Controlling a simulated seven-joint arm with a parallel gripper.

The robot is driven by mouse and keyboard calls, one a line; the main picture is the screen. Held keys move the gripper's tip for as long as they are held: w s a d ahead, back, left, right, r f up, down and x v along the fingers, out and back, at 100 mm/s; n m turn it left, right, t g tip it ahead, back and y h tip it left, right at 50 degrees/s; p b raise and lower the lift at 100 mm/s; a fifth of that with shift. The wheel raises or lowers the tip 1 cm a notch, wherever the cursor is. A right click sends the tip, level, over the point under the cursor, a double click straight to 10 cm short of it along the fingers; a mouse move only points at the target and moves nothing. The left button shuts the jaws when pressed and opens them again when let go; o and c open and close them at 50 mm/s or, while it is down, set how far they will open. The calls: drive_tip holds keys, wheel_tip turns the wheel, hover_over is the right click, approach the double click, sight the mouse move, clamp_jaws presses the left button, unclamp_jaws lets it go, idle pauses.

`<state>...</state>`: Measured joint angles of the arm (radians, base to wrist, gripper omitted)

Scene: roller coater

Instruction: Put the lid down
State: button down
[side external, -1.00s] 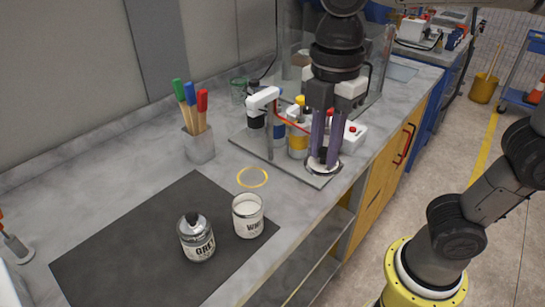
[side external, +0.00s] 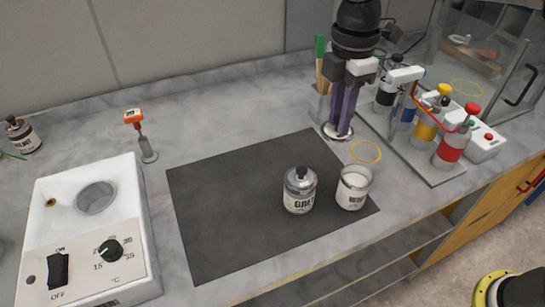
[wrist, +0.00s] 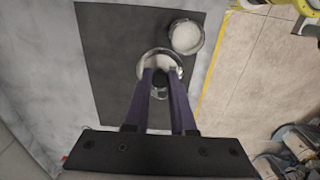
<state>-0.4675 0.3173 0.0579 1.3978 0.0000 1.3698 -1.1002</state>
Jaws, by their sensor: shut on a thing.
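My gripper (side external: 340,124) is shut on a round, pale lid (side external: 337,132) and holds it by its knob, roughly level. In the side view the lid appears by the far right corner of the dark mat (side external: 225,215); its height is hard to tell. In the wrist view the lid (wrist: 148,64) is between my fingertips (wrist: 160,77), over the mat, beside the open white jar. The white jar (side external: 353,188) stands open near the mat's front right corner. The grey jar (side external: 299,192), with a dark knob on top, stands left of it.
A yellow ring (side external: 366,152) marks the bench behind the white jar. The pump stand (side external: 430,157) with coloured bottles is at right. A brush cup (side external: 322,105) stands behind my gripper. A white heater (side external: 88,230) is at left. Much of the mat is clear.

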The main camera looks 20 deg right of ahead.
sight(327, 125)
drive_tip(key=f, duration=0.1)
drive_tip(key=w+f, duration=0.1)
drive_tip(key=a+f, duration=0.1)
drive_tip(key=shift+w+f, duration=0.3)
drive_tip(key=shift+w, duration=0.1)
drive_tip(key=w+a+f, duration=0.2)
drive_tip(key=w+f, duration=0.1)
drive_tip(key=w+a+f, duration=0.2)
drive_tip(key=w+f, duration=0.1)
drive_tip(key=w, duration=0.1)
drive_tip(key=w+a+f, duration=0.2)
drive_tip(key=w+f, duration=0.1)
drive_tip(key=w, duration=0.1)
drive_tip(key=shift+w, duration=0.1)
drive_tip(key=shift+w+a+f, duration=0.1)
drive_tip(key=shift+w+f, duration=0.2)
drive_tip(key=shift+f, duration=1.5)
drive_tip(key=shift+f, duration=0.15)
drive_tip(key=c, duration=0.8)
unclamp_jaws()
drive_tip(key=shift+o, duration=0.2)
